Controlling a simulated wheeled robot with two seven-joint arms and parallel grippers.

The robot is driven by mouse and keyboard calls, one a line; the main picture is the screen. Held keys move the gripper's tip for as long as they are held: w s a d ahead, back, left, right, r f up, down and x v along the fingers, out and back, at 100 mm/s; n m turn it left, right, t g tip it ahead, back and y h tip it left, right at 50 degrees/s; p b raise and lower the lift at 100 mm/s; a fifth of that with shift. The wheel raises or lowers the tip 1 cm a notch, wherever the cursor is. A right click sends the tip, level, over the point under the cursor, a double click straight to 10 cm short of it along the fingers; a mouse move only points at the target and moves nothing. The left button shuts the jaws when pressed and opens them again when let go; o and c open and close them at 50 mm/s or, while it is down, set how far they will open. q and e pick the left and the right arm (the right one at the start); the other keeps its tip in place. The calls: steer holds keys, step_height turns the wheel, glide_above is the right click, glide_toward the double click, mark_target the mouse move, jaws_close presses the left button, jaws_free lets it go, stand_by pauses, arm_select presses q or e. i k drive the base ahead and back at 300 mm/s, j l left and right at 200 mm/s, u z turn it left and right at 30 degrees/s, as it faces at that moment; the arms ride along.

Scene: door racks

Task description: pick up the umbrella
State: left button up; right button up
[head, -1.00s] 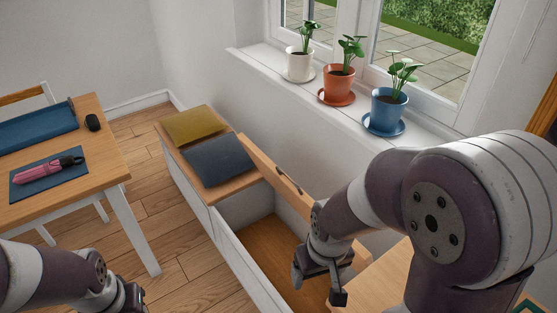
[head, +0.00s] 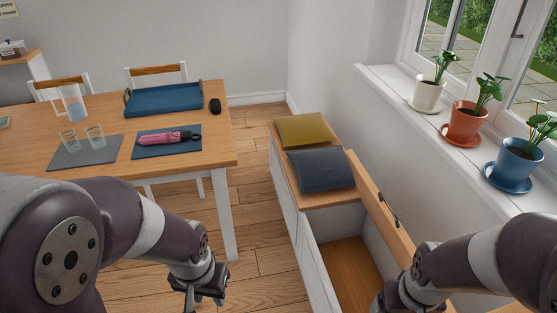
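The folded pink umbrella (head: 164,138) with a black handle lies on a dark blue mat (head: 184,151) on the wooden table (head: 212,150). My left gripper (head: 204,294) is in front of the table's right end, nearer to me than the umbrella and apart from it. Its fingers look spread, with nothing between them. My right gripper (head: 395,304) is low at the bottom edge, over the opened bench. Its fingertips are mostly cut off by the frame.
The table also bears a blue tray (head: 165,99), a black mouse (head: 215,106), two glasses (head: 95,136) and a pitcher (head: 72,104). A bench (head: 315,196) with cushions has its lid (head: 383,207) raised. Potted plants (head: 464,121) line the sill.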

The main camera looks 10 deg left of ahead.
mark_target(168, 138)
steer(key=i+j, duration=0.25)
steer(key=i, duration=0.3)
steer(key=i+j+u, duration=0.1)
steer(key=i+j, duration=0.15)
steer(key=i, duration=0.25)
steer(key=i+j, duration=0.2)
steer(key=i, duration=0.35)
steer(key=i+j+u, duration=0.1)
steer(key=i, duration=0.45)
steer(key=j, duration=0.1)
